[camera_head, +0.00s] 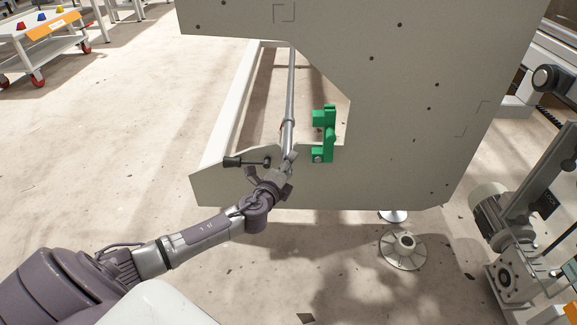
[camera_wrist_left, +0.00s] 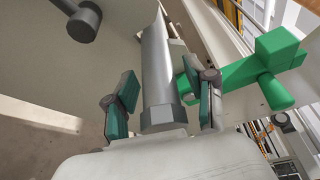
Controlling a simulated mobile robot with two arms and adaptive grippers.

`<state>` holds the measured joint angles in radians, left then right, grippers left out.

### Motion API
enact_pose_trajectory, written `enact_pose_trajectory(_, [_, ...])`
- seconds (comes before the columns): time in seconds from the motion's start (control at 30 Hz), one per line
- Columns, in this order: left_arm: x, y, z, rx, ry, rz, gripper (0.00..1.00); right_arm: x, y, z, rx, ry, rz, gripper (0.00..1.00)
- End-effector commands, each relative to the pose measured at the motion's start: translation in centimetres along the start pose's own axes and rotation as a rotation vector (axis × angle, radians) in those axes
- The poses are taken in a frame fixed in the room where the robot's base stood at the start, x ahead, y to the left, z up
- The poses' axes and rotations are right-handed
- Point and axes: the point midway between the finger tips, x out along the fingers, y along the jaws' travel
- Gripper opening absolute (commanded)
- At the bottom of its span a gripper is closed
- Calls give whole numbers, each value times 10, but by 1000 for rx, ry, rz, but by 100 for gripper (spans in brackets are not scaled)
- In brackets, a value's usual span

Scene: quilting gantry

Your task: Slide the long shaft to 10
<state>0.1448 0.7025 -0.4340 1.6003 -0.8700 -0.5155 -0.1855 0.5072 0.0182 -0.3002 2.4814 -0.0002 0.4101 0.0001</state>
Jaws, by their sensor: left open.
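The long shaft (camera_head: 291,85) is a grey metal rod running away from me through the opening in the big beige panel. Its near end (camera_wrist_left: 158,70) shows large in the left wrist view, between the two fingers of my left gripper (camera_wrist_left: 162,105). The gripper is open, with a finger on each side of the shaft and gaps visible. In the head view my left gripper (camera_head: 286,168) is at the shaft's near end, at the panel's lower cut-out. My right gripper is in neither view. I see no mark reading 10.
A green bracket (camera_head: 328,135) stands on the panel (camera_head: 400,110) just right of the shaft; it also shows in the wrist view (camera_wrist_left: 250,72). A black-knobbed handle (camera_head: 240,161) sticks out left of my gripper. A motor unit (camera_head: 492,218) stands at right.

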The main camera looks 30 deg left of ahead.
Motion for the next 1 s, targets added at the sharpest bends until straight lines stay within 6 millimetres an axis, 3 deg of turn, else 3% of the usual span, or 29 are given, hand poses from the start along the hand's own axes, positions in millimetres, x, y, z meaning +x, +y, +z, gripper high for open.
enact_pose_trajectory(0.03, [0,0,0,0,0,0,55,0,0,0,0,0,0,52])
enact_pose_trajectory(0.37, [0,0,0,0,0,0,0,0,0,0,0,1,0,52])
enact_pose_trajectory(0.63, [1,1,0,0,-1,1,0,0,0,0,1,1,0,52])
enact_pose_trajectory(0.83, [18,0,8,-3,-3,0,0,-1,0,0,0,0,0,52])
enact_pose_trajectory(1.0, [18,0,8,-1,-1,0,0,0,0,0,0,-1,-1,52])
